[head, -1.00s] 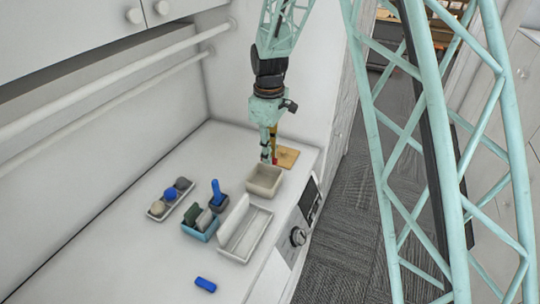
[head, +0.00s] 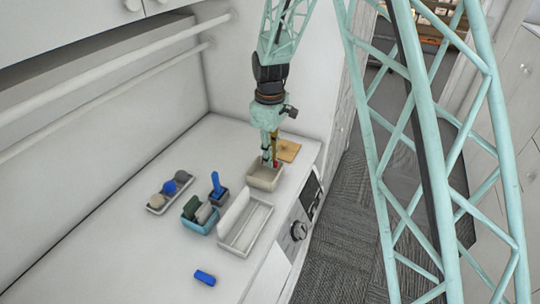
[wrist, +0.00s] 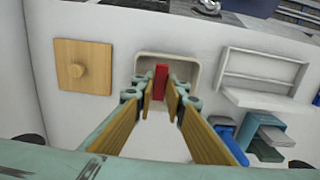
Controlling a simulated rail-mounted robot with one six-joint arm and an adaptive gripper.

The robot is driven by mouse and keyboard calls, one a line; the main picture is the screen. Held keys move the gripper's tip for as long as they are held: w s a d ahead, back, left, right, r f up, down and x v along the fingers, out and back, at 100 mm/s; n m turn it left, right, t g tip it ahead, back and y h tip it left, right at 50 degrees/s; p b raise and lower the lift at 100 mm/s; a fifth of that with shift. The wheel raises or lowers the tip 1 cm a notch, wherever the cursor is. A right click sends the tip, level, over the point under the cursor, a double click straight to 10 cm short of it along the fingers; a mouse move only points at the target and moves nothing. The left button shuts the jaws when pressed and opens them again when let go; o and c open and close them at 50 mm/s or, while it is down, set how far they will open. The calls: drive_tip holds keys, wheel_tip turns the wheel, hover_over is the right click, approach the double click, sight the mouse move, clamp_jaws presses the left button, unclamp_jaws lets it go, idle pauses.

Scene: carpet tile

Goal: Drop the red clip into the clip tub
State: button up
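The red clip (wrist: 161,80) stands between the fingertips of my gripper (wrist: 162,92) in the wrist view, a finger pad on either side of it. In the head view my gripper (head: 270,160) points down over the clip tub, with a small red bit of the clip (head: 275,162) showing at the fingertips. The clip tub (head: 266,184) is an open beige box on the counter. It also shows in the wrist view (wrist: 193,72), with the clip over its opening. The fingers hide part of the tub, and how far the tips are below its rim is unclear.
A wooden square with a knob (wrist: 83,65) lies beside the tub. A white divided tray (head: 240,245), a blue bin (head: 200,226), a dark cup with a blue item (head: 218,192) and a tray of round items (head: 170,192) stand nearby. A blue block (head: 205,278) lies in front.

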drive_tip(key=shift+f, duration=0.65)
drive_tip(key=o, duration=0.7)
drive_tip(key=shift+o, duration=0.2)
drive_tip(key=shift+r, duration=0.2)
wheel_tip(320, 180, up, 12)
drive_tip(key=shift+f, duration=0.15)
idle(0.7)
